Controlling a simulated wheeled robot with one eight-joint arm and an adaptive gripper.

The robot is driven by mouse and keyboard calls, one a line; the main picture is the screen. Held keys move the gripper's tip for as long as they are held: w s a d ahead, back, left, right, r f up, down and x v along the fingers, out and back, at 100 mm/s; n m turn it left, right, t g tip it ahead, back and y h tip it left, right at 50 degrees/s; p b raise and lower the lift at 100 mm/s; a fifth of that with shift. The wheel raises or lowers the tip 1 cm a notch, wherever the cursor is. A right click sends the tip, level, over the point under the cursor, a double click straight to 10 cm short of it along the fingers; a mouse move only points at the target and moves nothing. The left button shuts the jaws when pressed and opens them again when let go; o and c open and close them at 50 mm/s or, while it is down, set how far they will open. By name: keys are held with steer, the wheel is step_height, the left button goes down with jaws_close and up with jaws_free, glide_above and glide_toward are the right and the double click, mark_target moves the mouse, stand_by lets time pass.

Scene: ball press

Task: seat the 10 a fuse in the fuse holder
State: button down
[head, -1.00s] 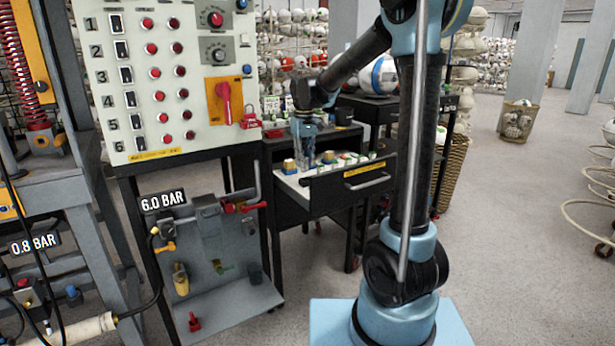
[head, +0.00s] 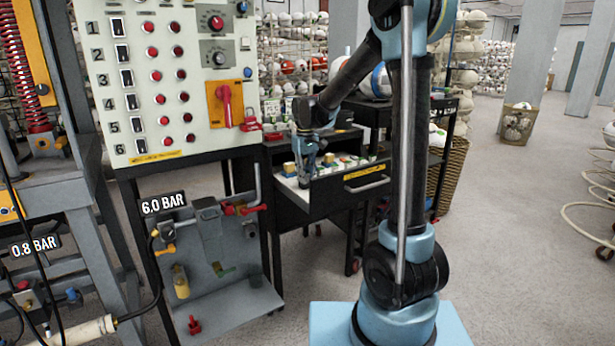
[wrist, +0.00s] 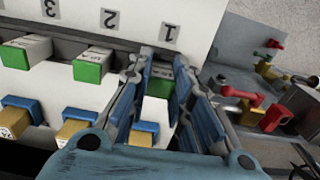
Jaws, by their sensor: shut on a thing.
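My gripper (head: 306,176) is down at the open drawer (head: 335,188), at its left part. In the wrist view my gripper (wrist: 165,68) has its two blue-padded fingers closed around a green fuse with a pale top (wrist: 160,87), by the label 1. This fuse is partly hidden by the fingers, and its rating cannot be read. Other green fuses (wrist: 88,66) stand by labels 2 and 3. Blue-and-gold fuses (wrist: 76,128) stand in a nearer row. I cannot make out the fuse holder in either view.
The control panel (head: 180,128) with switches, red buttons and a red rotary handle stands left of the drawer. Below it is a grey panel with valves (head: 215,235). A dark cart (head: 425,120) stands behind my arm. The floor at right is mostly clear.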

steer(key=shift+s+d+f, duration=0.1)
steer(key=shift+s+f, duration=0.1)
steer(key=shift+s, duration=0.25)
steer(key=c, duration=1.4)
jaws_free()
steer(key=shift+s+a, duration=0.1)
steer(key=shift+a, duration=0.15)
steer(key=shift+c, duration=0.2)
steer(key=shift+w+f, duration=0.9)
steer(key=shift+w, duration=0.15)
steer(key=shift+s+d+r, duration=0.1)
steer(key=shift+s+r, duration=0.4)
steer(key=shift+r, duration=0.1)
steer(key=shift+r, duration=0.1)
